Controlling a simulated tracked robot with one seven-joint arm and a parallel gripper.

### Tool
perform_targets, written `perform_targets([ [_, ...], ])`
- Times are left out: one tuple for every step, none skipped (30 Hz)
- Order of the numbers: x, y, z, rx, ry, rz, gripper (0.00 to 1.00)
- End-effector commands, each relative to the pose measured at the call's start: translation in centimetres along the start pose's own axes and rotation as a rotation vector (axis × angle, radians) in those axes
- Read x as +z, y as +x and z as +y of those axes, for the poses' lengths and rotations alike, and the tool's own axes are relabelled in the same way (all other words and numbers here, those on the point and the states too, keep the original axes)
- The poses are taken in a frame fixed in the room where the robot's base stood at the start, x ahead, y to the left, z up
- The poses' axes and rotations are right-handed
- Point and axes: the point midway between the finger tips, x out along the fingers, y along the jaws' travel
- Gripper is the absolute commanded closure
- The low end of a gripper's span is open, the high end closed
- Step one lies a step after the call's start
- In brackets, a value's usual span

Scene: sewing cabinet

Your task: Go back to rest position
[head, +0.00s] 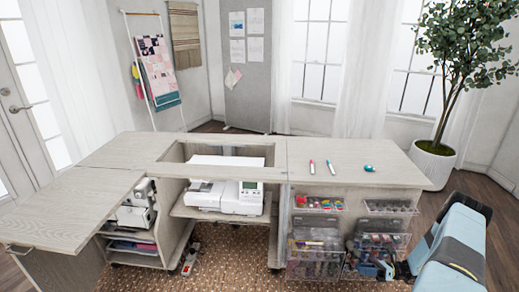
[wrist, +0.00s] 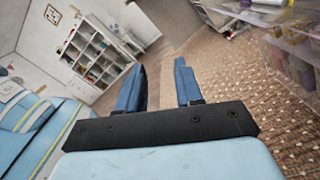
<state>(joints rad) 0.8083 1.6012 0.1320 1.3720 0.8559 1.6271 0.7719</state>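My arm shows at the lower right in the head view, light blue with dark parts, bent down beside the cabinet's right end. My gripper (head: 386,270) is low in front of the clear bins there, and its fingertips are small in that view. In the wrist view my gripper (wrist: 160,82) has its two blue fingers apart with nothing between them. Carpet and wooden floor show beyond the fingers. The sewing cabinet (head: 350,158) stands open in front of me.
Clear bins (head: 315,262) hang on the cabinet's front, close to my gripper; they also show in the wrist view (wrist: 285,45). A sewing machine (head: 225,195) sits in the middle bay. Two markers and a teal item (head: 369,168) lie on top. A potted plant (head: 433,163) stands behind right.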

Motion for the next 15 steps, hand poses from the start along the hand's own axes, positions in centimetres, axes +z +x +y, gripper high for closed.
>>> perform_targets([
  [1.8, 0.0, 0.2, 0.009, -0.024, 0.038, 0.64],
  [2.7, 0.1, 0.4, 0.013, -0.037, 0.059, 0.64],
  [3.9, 0.2, 0.7, 0.018, -0.056, 0.086, 0.64],
  [4.8, 0.2, 0.8, 0.023, -0.071, 0.109, 0.64],
  [5.7, 0.3, 1.0, 0.028, -0.085, 0.13, 0.64],
  [6.8, 0.4, 1.3, 0.034, -0.103, 0.157, 0.64],
  [7.7, 0.5, 1.5, 0.039, -0.118, 0.177, 0.64],
  [8.5, 0.7, 1.8, 0.044, -0.133, 0.199, 0.64],
  [9.7, 0.8, 2.1, 0.05, -0.152, 0.227, 0.64],
  [10.6, 1.0, 2.4, 0.054, -0.167, 0.247, 0.64],
  [11.4, 1.1, 2.6, 0.06, -0.182, 0.267, 0.64],
  [12.5, 1.4, 3.0, 0.067, -0.202, 0.296, 0.64],
  [13.3, 1.5, 3.3, 0.071, -0.218, 0.316, 0.64],
  [14.1, 1.7, 3.6, 0.076, -0.232, 0.336, 0.64],
  [15.2, 2.0, 4.1, 0.084, -0.252, 0.363, 0.64],
])
